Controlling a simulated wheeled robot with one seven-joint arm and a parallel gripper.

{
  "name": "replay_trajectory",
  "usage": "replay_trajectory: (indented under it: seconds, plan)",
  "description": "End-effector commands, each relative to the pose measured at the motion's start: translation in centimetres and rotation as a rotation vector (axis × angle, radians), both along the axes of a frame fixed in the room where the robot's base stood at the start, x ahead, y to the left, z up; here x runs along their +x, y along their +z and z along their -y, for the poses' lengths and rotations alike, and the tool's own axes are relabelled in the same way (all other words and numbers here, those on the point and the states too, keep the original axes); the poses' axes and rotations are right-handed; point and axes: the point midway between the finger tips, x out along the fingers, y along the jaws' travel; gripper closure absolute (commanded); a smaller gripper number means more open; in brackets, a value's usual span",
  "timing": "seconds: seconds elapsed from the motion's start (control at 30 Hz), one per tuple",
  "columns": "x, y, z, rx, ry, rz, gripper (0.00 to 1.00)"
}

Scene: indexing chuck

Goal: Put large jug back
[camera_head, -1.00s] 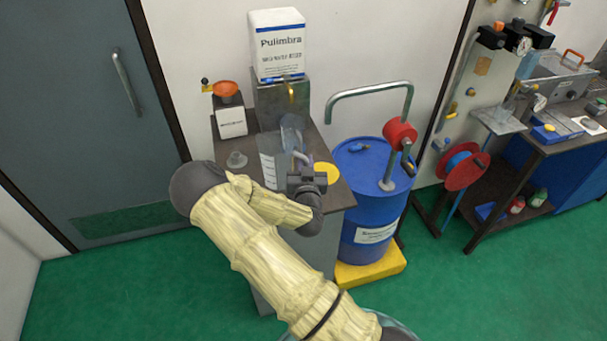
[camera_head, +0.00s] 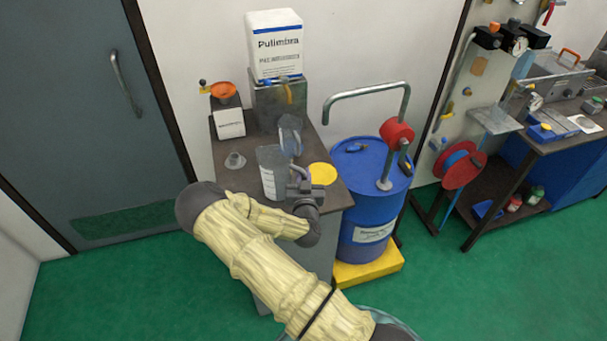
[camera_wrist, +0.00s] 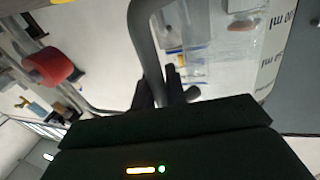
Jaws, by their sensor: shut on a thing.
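The large jug (camera_head: 270,172) is a translucent grey vessel with dark volume marks, at the front of the dark bench top in the head view. In the wrist view its clear wall with "ml" print (camera_wrist: 225,60) fills the upper right, and its grey handle (camera_wrist: 145,45) runs down between my fingers. My gripper (camera_head: 301,186) is shut on that handle, on the jug's right side. It also shows in the wrist view (camera_wrist: 160,92). I cannot tell whether the jug's base touches the bench; the arm hides part of the area.
A clear vessel (camera_head: 290,135) stands behind the jug, before a metal tank (camera_head: 265,100) carrying a white Pulimbra canister (camera_head: 275,45). A yellow disc (camera_head: 323,173) lies to the right, a small grey fitting (camera_head: 235,160) to the left. A blue drum (camera_head: 370,215) with a pump stands beside the bench.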

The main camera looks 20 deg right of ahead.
Motion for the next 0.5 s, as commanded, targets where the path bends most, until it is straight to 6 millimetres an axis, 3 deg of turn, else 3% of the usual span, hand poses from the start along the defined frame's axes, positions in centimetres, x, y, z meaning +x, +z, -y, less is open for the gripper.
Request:
replay_trajectory:
  seconds: [0.23, 0.27, 0.33, 0.37, 0.5]
  plan:
    - [0.0, -0.38, 0.1, 0.001, -0.001, 0.001, 1.0]
    - [-0.01, -0.31, 0.12, 0.001, -0.001, 0.0, 0.83]
    - [-0.01, -0.25, 0.15, 0.0, -0.002, 0.0, 0.69]
    - [-0.02, -0.25, 0.16, 0.0, -0.002, 0.0, 0.65]
    - [-0.01, -0.25, 0.13, 0.0, -0.001, 0.0, 0.65]
